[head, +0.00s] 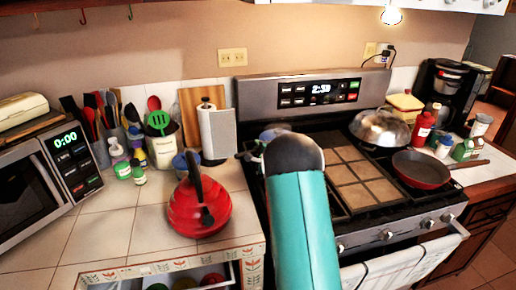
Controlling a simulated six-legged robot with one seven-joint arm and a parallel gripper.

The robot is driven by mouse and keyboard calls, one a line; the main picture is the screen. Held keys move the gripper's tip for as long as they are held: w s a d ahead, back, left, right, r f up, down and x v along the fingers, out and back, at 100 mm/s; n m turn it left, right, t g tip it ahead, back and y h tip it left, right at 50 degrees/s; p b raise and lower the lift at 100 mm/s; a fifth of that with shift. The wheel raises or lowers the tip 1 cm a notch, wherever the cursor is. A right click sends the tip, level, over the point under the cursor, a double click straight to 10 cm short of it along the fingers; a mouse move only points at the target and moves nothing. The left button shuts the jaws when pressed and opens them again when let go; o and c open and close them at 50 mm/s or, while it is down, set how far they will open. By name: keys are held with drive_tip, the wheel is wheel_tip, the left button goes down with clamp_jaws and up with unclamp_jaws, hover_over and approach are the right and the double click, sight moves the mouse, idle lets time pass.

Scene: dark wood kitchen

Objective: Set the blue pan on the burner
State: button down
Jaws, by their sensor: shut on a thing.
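A small part of the blue pan (274,133) shows behind the dark joint of my teal arm, over the left rear of the stove (405,218). Most of the pan is hidden, and I cannot tell whether it touches the burner. My gripper (251,152) is mostly hidden behind the arm too; only grey parts show at the stove's left edge, beside the pan. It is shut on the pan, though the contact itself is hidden. The left burners are largely covered by my arm.
A domed metal lid or pan (379,127) sits at the right rear burner and a red pan (421,169) at the right front. A red kettle (199,206) and paper towel roll (216,133) stand left of the stove. An open drawer (185,278) is below.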

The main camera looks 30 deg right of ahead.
drive_tip(key=c, duration=1.4)
unclamp_jaws()
drive_tip(key=shift+f, duration=0.15)
drive_tip(key=shift+s, duration=0.1)
drive_tip(key=s+a+r, duration=0.1)
drive_tip(key=s+a, duration=0.1)
drive_tip(key=s, duration=0.9)
drive_tip(key=shift+s+r, duration=0.15)
drive_tip(key=shift+s, duration=0.15)
